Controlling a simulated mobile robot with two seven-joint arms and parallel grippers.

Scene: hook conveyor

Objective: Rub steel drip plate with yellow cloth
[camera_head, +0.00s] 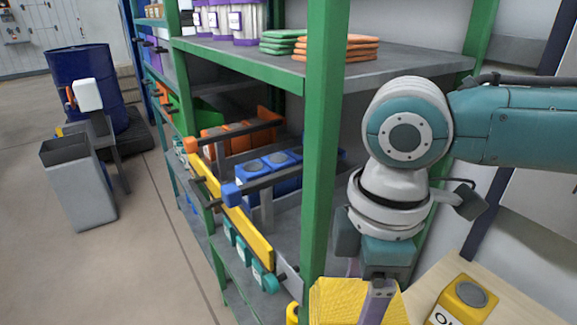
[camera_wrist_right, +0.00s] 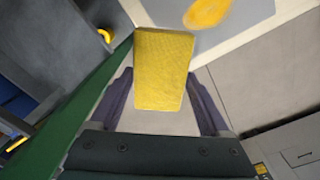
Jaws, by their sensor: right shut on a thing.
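My right gripper (camera_head: 378,302) is shut on a yellow cloth (camera_head: 338,300), low in the head view beside the green shelf post. In the right wrist view the cloth (camera_wrist_right: 162,75) sits between the purple fingers of my right gripper (camera_wrist_right: 160,98). A flat grey plate, seemingly the steel drip plate (camera_wrist_right: 245,14), is partly in view at the top of that view, with a yellow patch (camera_wrist_right: 207,11) on it. The cloth appears apart from the patch; whether it touches the plate I cannot tell. My left gripper is not in view.
A yellow oil container (camera_head: 463,300) stands on a pale wooden table (camera_head: 515,305) at bottom right. A green-posted shelf (camera_head: 322,130) rises close left of my right arm. A grey bin (camera_head: 78,185) and a blue drum (camera_head: 82,80) stand on the floor at left.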

